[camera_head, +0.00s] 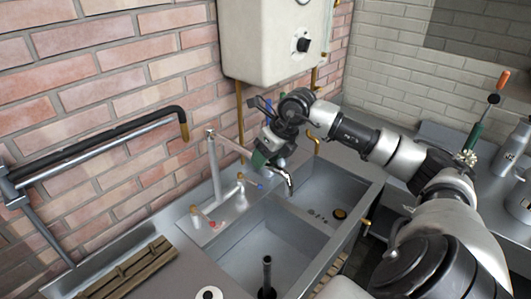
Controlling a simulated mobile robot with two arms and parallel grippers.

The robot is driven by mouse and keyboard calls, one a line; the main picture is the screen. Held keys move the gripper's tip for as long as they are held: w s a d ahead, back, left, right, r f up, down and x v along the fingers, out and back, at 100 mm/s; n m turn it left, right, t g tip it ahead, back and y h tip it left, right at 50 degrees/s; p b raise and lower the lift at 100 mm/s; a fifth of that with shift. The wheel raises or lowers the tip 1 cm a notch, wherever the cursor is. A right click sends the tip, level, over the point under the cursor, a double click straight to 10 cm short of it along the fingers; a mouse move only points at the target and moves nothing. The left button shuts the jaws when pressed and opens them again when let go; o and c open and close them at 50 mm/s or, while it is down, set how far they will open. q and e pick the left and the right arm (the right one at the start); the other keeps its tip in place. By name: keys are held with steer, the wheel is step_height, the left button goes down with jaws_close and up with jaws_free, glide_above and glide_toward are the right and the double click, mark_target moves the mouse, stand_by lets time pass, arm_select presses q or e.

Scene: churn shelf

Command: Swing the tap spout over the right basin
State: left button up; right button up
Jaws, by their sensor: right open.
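The tap (214,170) is a pale metal post at the back of the sink, with a spout (285,177) reaching right and bending down at its end. The spout's tip shows near the divider between the left basin (265,245) and the right basin (335,192); I cannot tell exactly which side it hangs over. My right gripper (266,158) is open at the spout's outer part and hides some of it. I cannot tell whether it touches the spout. Taps with red and blue marks stand at the post's foot. My left gripper is out of view.
A white boiler (268,40) hangs on the brick wall above my right gripper. A black upright pipe (267,275) stands in the left basin. A wooden slatted rack (130,270) lies at left. A folding wall arm (95,145) juts above it. Bottles stand at far right.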

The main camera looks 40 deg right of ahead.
steer(key=shift+f, duration=0.2)
steer(key=shift+c, duration=1.3)
jaws_close()
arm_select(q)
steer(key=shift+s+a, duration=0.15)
